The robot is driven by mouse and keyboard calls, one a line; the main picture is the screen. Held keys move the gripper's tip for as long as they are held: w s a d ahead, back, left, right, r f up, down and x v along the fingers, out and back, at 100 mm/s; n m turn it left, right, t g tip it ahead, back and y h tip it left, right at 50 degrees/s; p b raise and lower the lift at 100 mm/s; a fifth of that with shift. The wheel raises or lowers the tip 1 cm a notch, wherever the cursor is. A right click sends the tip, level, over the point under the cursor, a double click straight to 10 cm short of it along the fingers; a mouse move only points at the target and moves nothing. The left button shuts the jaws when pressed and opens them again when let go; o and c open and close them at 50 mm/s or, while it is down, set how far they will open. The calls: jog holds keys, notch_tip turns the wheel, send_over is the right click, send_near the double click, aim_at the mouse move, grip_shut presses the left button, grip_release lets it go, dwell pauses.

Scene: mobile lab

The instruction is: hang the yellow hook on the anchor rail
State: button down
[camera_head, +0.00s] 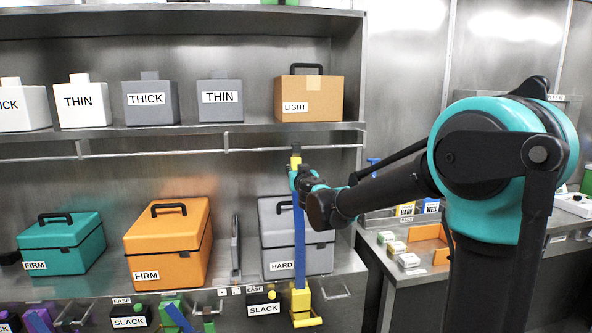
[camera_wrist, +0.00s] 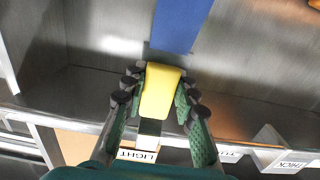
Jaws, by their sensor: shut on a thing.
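The yellow hook (camera_head: 295,161) is at the top of a long blue strap (camera_head: 299,235), just under the anchor rail (camera_head: 180,154) in the head view. The rail is a thin metal bar running below the upper shelf. I cannot tell whether the hook touches it. My gripper (camera_head: 300,178) is shut on the hook; in the wrist view the hook (camera_wrist: 160,92) sits between both green fingers (camera_wrist: 157,100). The blue strap (camera_wrist: 180,25) extends away from it. In the head view the strap hangs down to a yellow lower end piece (camera_head: 302,305).
The upper shelf (camera_head: 250,127) carries a cardboard LIGHT box (camera_head: 308,98) and several grey and white containers. Below are a grey HARD case (camera_head: 275,222) behind the strap, an orange case (camera_head: 165,240) and a teal case (camera_head: 60,243). A side counter (camera_head: 425,280) stands at right.

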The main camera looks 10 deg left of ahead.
jog(key=c, duration=1.1)
grip_release()
jog(key=v, duration=1.2)
jog(key=s+d+f+m+g+h, duration=0.15)
jog(key=d+f+m+h, duration=0.4)
jog(key=d, duration=1.05)
jog(key=s+d+f+g+h, duration=0.25)
jog(key=s+d+f, duration=0.2)
jog(key=f, duration=0.25)
jog(key=s+d+f+g+h, duration=0.1)
jog(key=s+d+f+g, duration=0.2)
jog(key=d+f, duration=0.4)
jog(key=s+f+g+y, duration=0.1)
jog(key=s+f+g, duration=0.1)
jog(key=s+f, duration=0.3)
jog(key=s+a+f+n+g+y, duration=0.1)
jog(key=s+f+g, duration=0.1)
jog(key=s+f, duration=0.3)
jog(key=s+f+n+g+y, duration=0.1)
jog(key=s+f+g+y, duration=0.1)
jog(key=s+f, duration=0.3)
jog(key=shift+s+a+f, duration=0.1)
jog(key=shift+s+a, duration=0.1)
jog(key=shift+s, duration=0.45)
jog(key=shift+s+a, duration=0.15)
jog(key=shift+s, duration=0.55)
